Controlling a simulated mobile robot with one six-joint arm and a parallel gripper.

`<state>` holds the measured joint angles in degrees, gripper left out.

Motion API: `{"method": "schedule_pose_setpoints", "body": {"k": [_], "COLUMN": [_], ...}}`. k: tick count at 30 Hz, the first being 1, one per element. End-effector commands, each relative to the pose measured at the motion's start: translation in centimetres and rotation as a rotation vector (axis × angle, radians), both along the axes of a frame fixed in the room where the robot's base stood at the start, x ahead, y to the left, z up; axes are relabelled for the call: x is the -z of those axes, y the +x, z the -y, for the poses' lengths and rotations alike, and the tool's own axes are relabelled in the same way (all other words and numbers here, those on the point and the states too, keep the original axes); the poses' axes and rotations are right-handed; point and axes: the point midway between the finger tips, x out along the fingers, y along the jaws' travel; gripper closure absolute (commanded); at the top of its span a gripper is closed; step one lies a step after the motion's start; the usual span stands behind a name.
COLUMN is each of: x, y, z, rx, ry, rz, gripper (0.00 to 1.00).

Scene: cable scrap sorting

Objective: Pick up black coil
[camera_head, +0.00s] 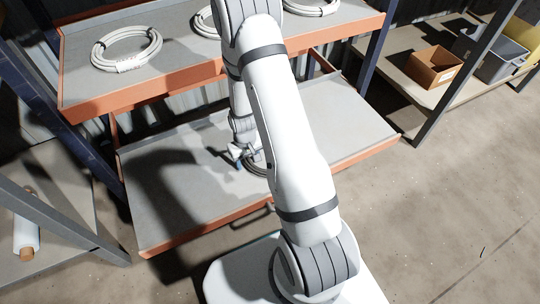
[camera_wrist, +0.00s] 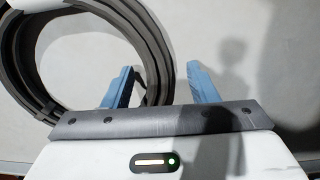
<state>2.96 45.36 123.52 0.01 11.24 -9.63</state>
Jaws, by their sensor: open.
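A black coil (camera_wrist: 152,52) lies on the grey lower shelf and fills the upper left of the wrist view. A small dark part of the coil (camera_head: 257,169) shows in the head view, and my arm hides the rest. My gripper (camera_wrist: 161,86) has its two blue fingers apart at the coil's right side. The left finger appears over the inside of the ring and the right finger outside it, with a stretch of the coil between them. I cannot tell whether the fingers touch it. My gripper also shows in the head view (camera_head: 240,154).
The lower shelf (camera_head: 345,115) has an orange rim and free room to the right. The upper shelf (camera_head: 88,92) holds several white coils, one of them a white coil (camera_head: 127,49) at the left. A brown bin (camera_head: 433,67) stands on a rack at the right.

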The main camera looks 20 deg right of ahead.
Motion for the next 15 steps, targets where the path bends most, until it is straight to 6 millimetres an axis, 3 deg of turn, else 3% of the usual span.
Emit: {"method": "schedule_pose_setpoints", "body": {"k": [7, 15], "x": [0.39, 0.38], "y": [0.08, 0.07], "z": [0.04, 0.06], "rx": [0.001, 0.001], "ry": [0.000, 0.000], "rz": [0.003, 0.002], "gripper": [0.47, 0.69]}}
